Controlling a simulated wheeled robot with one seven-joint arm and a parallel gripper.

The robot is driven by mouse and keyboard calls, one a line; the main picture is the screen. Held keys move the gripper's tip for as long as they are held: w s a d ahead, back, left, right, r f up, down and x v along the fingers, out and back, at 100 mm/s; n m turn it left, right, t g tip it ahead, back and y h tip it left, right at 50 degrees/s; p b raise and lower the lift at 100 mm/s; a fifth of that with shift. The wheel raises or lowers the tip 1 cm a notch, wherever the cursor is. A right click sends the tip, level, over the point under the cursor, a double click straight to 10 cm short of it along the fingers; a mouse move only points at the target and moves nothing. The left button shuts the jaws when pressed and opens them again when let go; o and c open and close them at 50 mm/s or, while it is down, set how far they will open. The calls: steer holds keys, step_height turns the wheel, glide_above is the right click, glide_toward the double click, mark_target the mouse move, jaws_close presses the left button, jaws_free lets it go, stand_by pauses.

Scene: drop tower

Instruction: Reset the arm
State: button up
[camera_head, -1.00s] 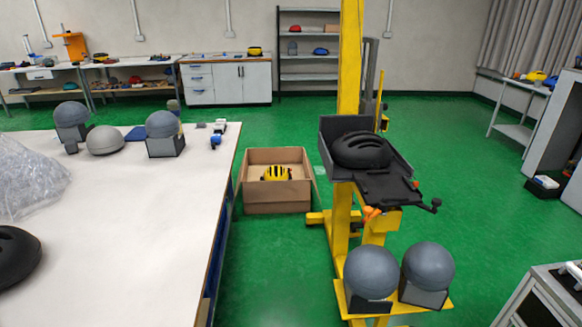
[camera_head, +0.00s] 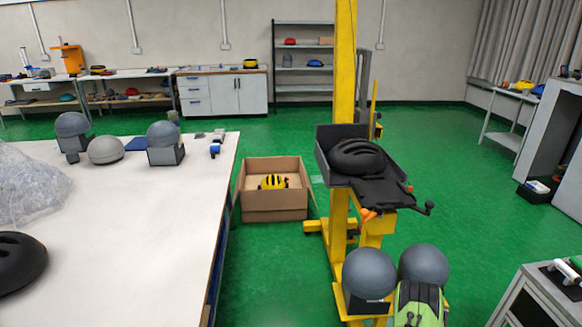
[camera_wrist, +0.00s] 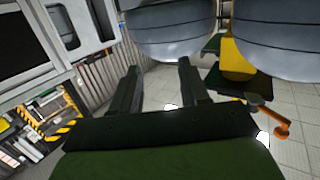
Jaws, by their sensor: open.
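My gripper (camera_wrist: 157,82) is open and empty in the wrist view, with its two black fingers apart. Two grey rounded headforms loom just beyond the fingers, one above the gap (camera_wrist: 170,35) and one at the upper right (camera_wrist: 275,35). In the head view, a green and black part of my arm (camera_head: 419,303) shows at the bottom, in front of the right headform (camera_head: 424,263). The left headform (camera_head: 369,272) stands beside it on the yellow tower base.
The yellow tower (camera_head: 345,80) holds a black helmet (camera_head: 357,156) on its carriage. A cardboard box (camera_head: 275,205) with a yellow helmet (camera_head: 272,182) sits on the floor. A white table (camera_head: 140,240) lies left, a grey cabinet (camera_head: 530,300) right. Green floor is open at right.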

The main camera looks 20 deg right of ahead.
steer(key=w+a+r+g+y, duration=0.1)
steer(key=w+a+r, duration=0.25)
steer(key=r, duration=0.35)
steer(key=w+a+r+g+y, duration=0.15)
steer(key=a+r, duration=0.25)
steer(key=r, duration=0.4)
steer(key=w+a+r, duration=0.3)
steer(key=a+r, duration=0.1)
steer(key=r, duration=0.3)
steer(key=s+a+r+n+y, duration=0.1)
steer(key=s+a+r+y, duration=0.2)
steer(key=a, duration=0.4)
steer(key=s+a+r+n+y, duration=0.1)
steer(key=s+a+r+y, duration=0.15)
steer(key=a+r, duration=0.45)
steer(key=s+a+n+g+y, duration=0.2)
steer(key=s+a+n, duration=0.2)
steer(key=s+a, duration=0.65)
steer(key=s+a+n+g+y, duration=0.25)
steer(key=s+a, duration=0.55)
steer(key=s, duration=0.6)
step_height(320, 180, up, 13)
steer(key=p, duration=1.2)
steer(key=shift+w+d+t+h, duration=0.25)
steer(key=shift+w+t+h, duration=0.1)
steer(key=shift+t, duration=0.05)
